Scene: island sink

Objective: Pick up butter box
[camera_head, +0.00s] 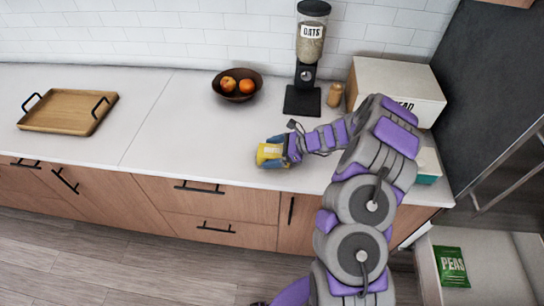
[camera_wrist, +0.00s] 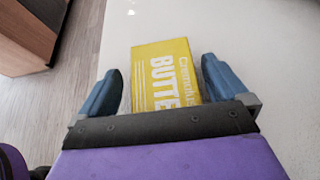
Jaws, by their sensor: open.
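The yellow butter box (camera_head: 268,153) lies on the white counter near its front edge. In the wrist view the butter box (camera_wrist: 163,75) shows white lettering and sits between my two blue fingers, slightly turned. My gripper (camera_head: 274,153) is open around the box. In the wrist view my gripper (camera_wrist: 160,88) shows a clear gap at the left finger, while the right finger is close to the box; I cannot tell if it touches. The near end of the box is hidden behind the gripper's dark front bar.
A brown bowl with fruit (camera_head: 238,96), an oats dispenser (camera_head: 304,100) and a small jar (camera_head: 335,95) stand behind. A bread box (camera_head: 385,77) is at the right, partly behind my arm. A wooden tray (camera_head: 60,123) lies left. The counter between is clear.

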